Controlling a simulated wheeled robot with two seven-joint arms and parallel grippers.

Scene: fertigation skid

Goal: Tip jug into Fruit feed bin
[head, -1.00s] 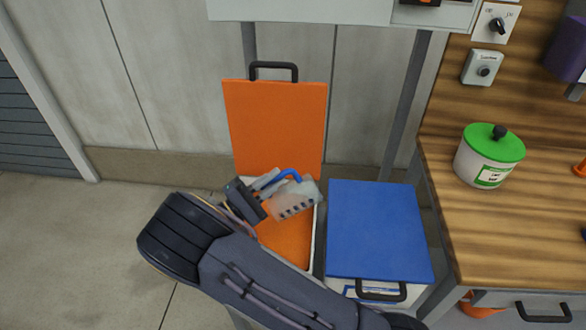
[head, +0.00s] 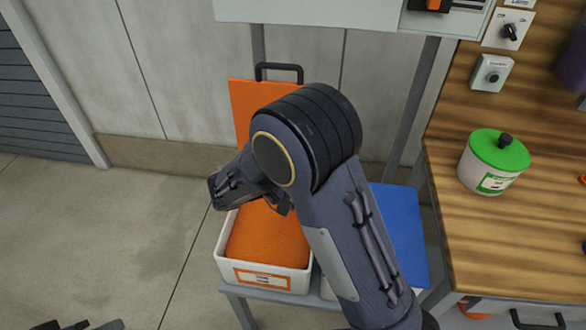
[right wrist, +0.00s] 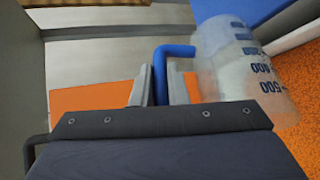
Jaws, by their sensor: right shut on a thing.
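The bin (head: 265,278) with orange contents (head: 265,240) stands open at lower centre in the head view. Its orange lid (head: 255,105) is raised at the back; the front label is too small to read surely. My right arm crosses in front of the bin and hides its right part, the jug and most of the gripper. In the right wrist view my right gripper (right wrist: 162,78) is shut on the blue handle of the clear jug (right wrist: 245,72), which has dark blue number marks. The orange contents show beside the jug. A dark part at the lower left edge may be my left gripper (head: 88,325).
A blue-lidded bin (head: 402,235) stands shut to the right, partly behind my arm. A wooden bench (head: 460,235) holds a white pot with a green lid (head: 495,160). A grey panel (head: 310,12) hangs above. The floor at left is clear.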

